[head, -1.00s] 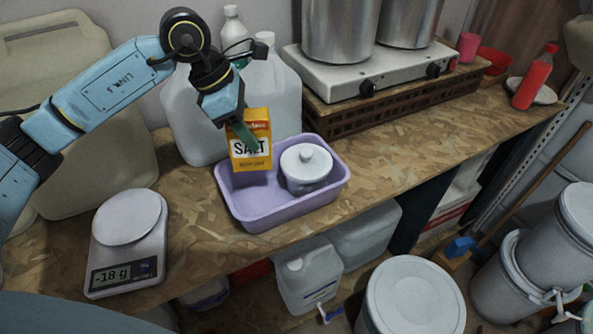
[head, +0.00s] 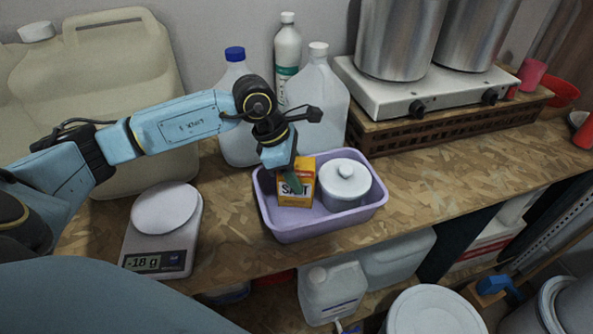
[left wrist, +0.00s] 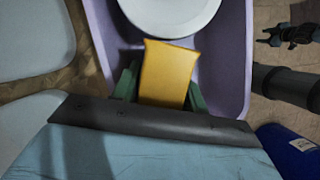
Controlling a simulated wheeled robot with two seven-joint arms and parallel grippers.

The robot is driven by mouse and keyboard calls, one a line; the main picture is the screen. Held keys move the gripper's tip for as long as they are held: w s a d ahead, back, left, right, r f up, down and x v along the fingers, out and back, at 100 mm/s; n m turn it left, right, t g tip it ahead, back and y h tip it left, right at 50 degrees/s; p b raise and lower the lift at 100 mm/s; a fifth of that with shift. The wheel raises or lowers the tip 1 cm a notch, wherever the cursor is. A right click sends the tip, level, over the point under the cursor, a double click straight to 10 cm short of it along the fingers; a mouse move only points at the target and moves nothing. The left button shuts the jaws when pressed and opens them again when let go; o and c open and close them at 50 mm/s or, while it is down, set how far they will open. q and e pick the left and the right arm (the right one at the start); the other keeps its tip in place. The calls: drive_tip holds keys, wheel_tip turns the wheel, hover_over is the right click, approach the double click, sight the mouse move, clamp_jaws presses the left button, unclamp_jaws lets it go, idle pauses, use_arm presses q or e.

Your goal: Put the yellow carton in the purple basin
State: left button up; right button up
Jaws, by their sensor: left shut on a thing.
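The yellow carton (head: 297,190), marked SALT, is upright inside the left part of the purple basin (head: 290,232). My left gripper (head: 292,180) reaches down from above and is shut on the carton. In the left wrist view the yellow carton (left wrist: 166,72) sits between the green fingers of the left gripper (left wrist: 160,85), within the walls of the purple basin (left wrist: 233,60). I cannot tell whether the carton's base touches the basin floor. A white lidded pot (head: 344,185) stands in the basin right beside the carton. My right gripper is not in view.
A kitchen scale (head: 163,230) reading -18 g stands left of the basin. Clear jugs (head: 320,95) and a white bottle (head: 287,50) stand behind it. A hob (head: 425,92) with steel pots is at the back right. The counter right of the basin is clear.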

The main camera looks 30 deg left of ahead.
use_arm(q)
drive_tip(key=shift+f, duration=0.15)
drive_tip(key=o, duration=1.2)
drive_tip(key=shift+r, duration=0.2)
drive_tip(key=shift+r, duration=0.25)
drive_tip(key=b+v, duration=0.1)
drive_tip(key=v, duration=1)
drive_tip(key=shift+s+a+r, duration=0.15)
drive_tip(key=shift+r, duration=0.1)
